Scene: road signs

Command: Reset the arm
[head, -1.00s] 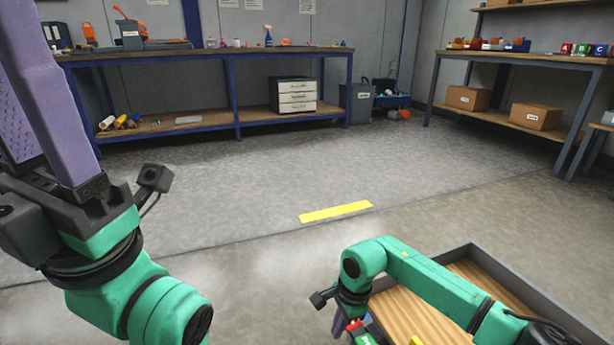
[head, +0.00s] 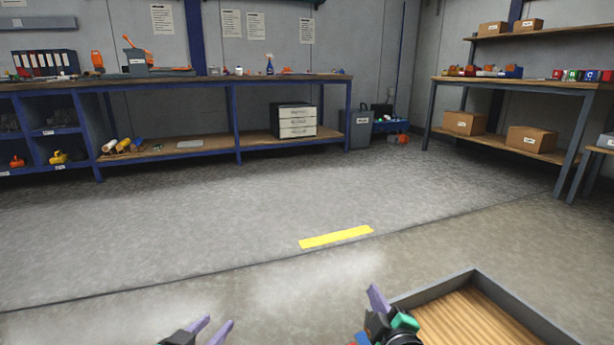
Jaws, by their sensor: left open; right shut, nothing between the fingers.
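My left gripper (head: 216,322) shows at the bottom edge, left of centre, with its two purple fingers apart and nothing between them. My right gripper (head: 376,292) is at the bottom, right of centre, in front of the tray's left corner. Its purple fingers are together and hold nothing. Most of both arms lies below the picture.
A grey-rimmed tray with a wooden bottom (head: 480,318) is at the lower right; its near part is cut off. A yellow strip (head: 336,237) marks the open floor. A long workbench (head: 190,83) and a right-hand shelf table (head: 500,85) stand at the back.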

